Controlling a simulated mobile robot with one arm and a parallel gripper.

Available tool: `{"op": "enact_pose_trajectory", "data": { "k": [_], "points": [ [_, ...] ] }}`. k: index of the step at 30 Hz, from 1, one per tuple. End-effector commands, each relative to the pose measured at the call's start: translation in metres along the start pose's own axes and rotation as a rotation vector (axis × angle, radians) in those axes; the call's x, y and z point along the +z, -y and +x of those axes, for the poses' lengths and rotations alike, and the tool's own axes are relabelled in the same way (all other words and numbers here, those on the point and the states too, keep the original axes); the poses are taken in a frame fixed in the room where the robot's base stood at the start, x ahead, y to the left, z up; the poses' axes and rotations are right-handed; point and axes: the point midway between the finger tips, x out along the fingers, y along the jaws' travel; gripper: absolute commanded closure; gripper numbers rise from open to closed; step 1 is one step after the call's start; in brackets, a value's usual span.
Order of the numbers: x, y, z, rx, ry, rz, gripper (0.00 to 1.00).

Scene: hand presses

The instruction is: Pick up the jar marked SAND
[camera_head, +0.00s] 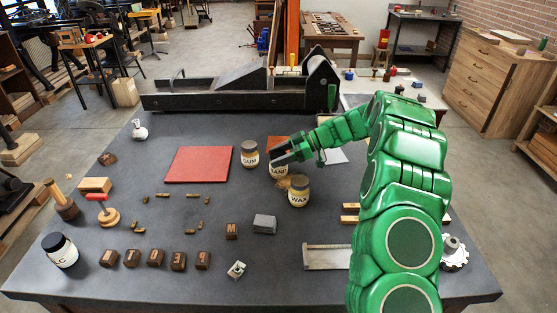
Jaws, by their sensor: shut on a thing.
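The jar marked SAND (279,170) stands right of the middle of the dark table, its label partly showing. My gripper (279,159) is at the top of this jar, reaching in from the right, and is shut on it. The jar's upper part is hidden behind the gripper. I cannot tell whether the jar's base touches the table.
The GUM jar (250,155) is close on the left, and the WAX jar (298,193) is close in front. A red pad (199,164) lies further left. Wooden letter blocks (155,258) and a dark-lidded jar (60,250) are near the front left.

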Motion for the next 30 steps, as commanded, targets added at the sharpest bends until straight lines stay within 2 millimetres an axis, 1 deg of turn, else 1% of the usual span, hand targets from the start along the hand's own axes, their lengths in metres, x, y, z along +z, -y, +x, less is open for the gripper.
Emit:
{"op": "enact_pose_trajectory", "data": {
  "k": [7, 13, 17, 24, 30],
  "points": [
    [-0.027, 0.0, -0.01, -0.001, -0.002, -0.003, 0.89],
    [-0.042, 0.014, -0.018, 0.002, -0.001, -0.003, 0.89],
    [-0.053, 0.026, -0.023, 0.0, -0.001, 0.0, 0.9],
    [-0.08, 0.049, -0.036, 0.002, -0.002, -0.003, 0.9],
    [-0.091, 0.077, -0.042, -0.001, -0.004, -0.002, 0.9]
  ]
}}
